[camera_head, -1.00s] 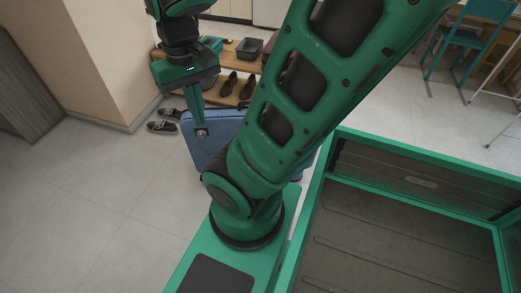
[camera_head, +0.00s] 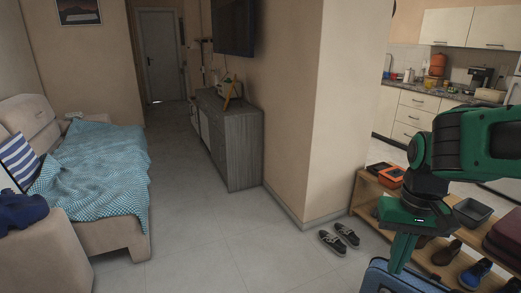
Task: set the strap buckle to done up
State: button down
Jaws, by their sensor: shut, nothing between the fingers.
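A blue case (camera_head: 385,282) shows only in part at the bottom edge of the head view, on the floor side of the shoe rack. My gripper (camera_head: 397,269) points down over it with its fingers shut and nothing between them. The fingertips overlap the case's near top part; I cannot tell whether they touch it. I cannot make out the strap buckle or its state; most of the case lies below the frame.
A wooden shoe rack (camera_head: 441,256) with shoes and trays stands right of the gripper. Black sneakers (camera_head: 339,240) lie by the wall corner. The floor between is clear.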

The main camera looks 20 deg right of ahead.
aim_at(435, 278)
jog(key=u, duration=0.1)
jog(key=i, duration=3.8)
jog(key=z, duration=4.3)
